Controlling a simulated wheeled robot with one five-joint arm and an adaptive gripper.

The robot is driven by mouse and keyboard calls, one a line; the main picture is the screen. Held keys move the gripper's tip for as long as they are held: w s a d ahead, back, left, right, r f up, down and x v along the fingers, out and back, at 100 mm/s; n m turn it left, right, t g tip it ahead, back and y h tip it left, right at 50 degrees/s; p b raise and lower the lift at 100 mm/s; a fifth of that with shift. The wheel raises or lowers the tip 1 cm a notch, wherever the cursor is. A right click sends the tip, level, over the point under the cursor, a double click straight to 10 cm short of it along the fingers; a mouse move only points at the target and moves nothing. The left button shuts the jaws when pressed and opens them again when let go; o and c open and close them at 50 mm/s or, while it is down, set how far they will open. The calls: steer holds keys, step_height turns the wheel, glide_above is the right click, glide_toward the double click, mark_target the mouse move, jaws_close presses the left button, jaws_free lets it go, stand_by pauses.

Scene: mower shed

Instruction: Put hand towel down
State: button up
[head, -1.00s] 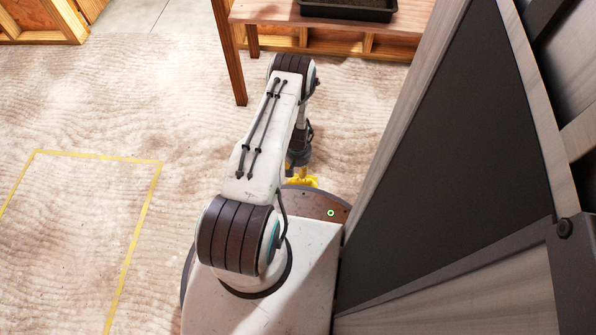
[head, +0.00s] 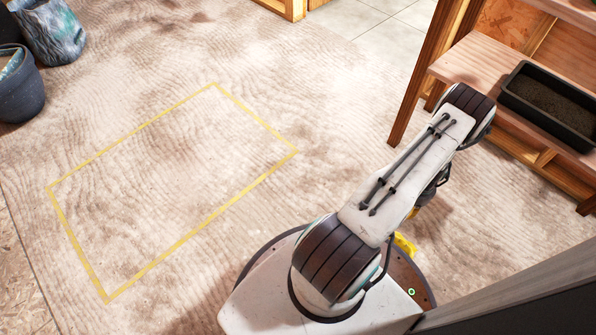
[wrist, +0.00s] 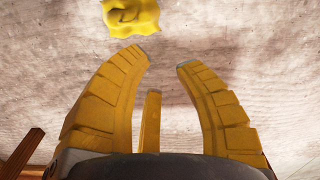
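The hand towel (wrist: 130,15) is a crumpled bright yellow cloth at the top edge of the wrist view, partly cut off. My gripper (wrist: 163,58) has yellow ribbed fingers, which stand apart with nothing between their tips. The towel shows just beyond the fingertips, with a gap in the picture; I cannot tell its height above the floor. In the head view, a bright yellow piece, seemingly the towel (head: 404,244), shows beside my base's front rim, below my gripper (head: 414,214). My arm hides much of the gripper there.
A yellow outlined rectangle (head: 248,188) marks bare, empty floor at left. A wooden bench (head: 462,62) with a black tray (head: 552,105) stands at upper right. Pots (head: 20,95) stand at upper left. A grey panel (head: 530,300) is close at lower right.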

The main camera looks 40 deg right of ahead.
steer(key=w+a+r+n, duration=0.1)
steer(key=w+r+n, duration=0.2)
steer(key=w+r, duration=1.05)
steer(key=w+a+r+n, duration=0.4)
steer(key=w+a+r, duration=0.75)
steer(key=r, duration=0.35)
steer(key=s+a+r+n+t, duration=0.15)
steer(key=a+r, duration=0.25)
steer(key=a, duration=0.4)
steer(key=s+a+r+n, duration=0.1)
steer(key=a+r+n, duration=0.25)
steer(key=a, duration=0.35)
steer(key=s+a+r+n+t, duration=0.1)
steer(key=a+r, duration=0.4)
steer(key=a, duration=0.3)
steer(key=s+a+r+n, duration=0.2)
steer(key=s+a, duration=0.4)
steer(key=shift+s, duration=0.3)
